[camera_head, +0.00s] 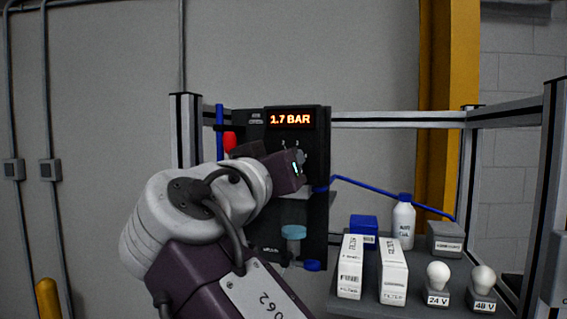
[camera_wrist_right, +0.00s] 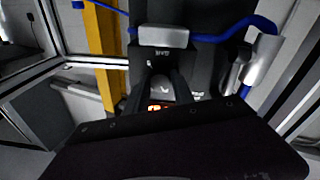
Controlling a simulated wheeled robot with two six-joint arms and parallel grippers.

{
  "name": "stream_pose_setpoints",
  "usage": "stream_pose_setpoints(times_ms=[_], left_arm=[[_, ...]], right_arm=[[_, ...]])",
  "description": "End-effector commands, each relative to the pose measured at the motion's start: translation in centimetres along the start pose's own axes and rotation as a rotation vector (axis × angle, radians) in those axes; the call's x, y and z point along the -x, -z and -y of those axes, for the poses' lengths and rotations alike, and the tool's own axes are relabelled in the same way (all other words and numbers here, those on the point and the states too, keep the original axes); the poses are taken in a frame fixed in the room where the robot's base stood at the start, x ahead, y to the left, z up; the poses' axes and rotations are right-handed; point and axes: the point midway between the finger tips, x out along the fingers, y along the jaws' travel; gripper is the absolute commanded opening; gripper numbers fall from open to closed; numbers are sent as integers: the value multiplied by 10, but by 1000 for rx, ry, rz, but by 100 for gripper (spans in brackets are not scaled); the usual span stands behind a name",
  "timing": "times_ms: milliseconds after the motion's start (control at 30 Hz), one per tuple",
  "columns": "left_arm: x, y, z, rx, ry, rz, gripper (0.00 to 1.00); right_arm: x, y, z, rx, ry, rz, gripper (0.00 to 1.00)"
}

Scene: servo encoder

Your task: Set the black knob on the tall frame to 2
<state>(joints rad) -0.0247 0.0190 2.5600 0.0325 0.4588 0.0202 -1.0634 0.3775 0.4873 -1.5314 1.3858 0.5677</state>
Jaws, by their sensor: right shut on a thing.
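The tall dark frame panel (camera_head: 318,215) stands in the middle of the head view, with a lit display (camera_head: 290,119) reading 1.7 BAR. Below the display, small scale digits show around the black knob (camera_head: 301,157), which is mostly hidden by my right gripper (camera_head: 293,167). In the right wrist view the fingers of the right gripper (camera_wrist_right: 165,85) reach the panel face and are shut on the knob (camera_wrist_right: 163,91). The knob's pointer cannot be read clearly. The lit display (camera_wrist_right: 157,108) shows partly past the gripper body. My left gripper is not in view.
A red part (camera_head: 230,141) is left of the knob. A shelf at right holds filter boxes (camera_head: 349,267), a bottle (camera_head: 403,222) and two bulbs (camera_head: 438,276). Frame posts stand both sides.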

Motion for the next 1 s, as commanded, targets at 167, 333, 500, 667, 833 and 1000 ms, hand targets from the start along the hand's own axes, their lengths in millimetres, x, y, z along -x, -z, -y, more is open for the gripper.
stream_pose_setpoints(times_ms=[167,333,500,667,833,1000], left_arm=[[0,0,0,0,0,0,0],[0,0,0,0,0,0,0],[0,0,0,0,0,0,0],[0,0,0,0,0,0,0],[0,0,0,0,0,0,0],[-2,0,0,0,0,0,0]], right_arm=[[0,-1,0,-21,-2,4,0],[0,-1,0,-25,-2,5,0],[0,-1,1,-24,-2,5,0],[0,-1,1,-24,-2,5,52],[0,-1,0,-24,-2,3,52],[6,-1,1,-25,0,1,52]])
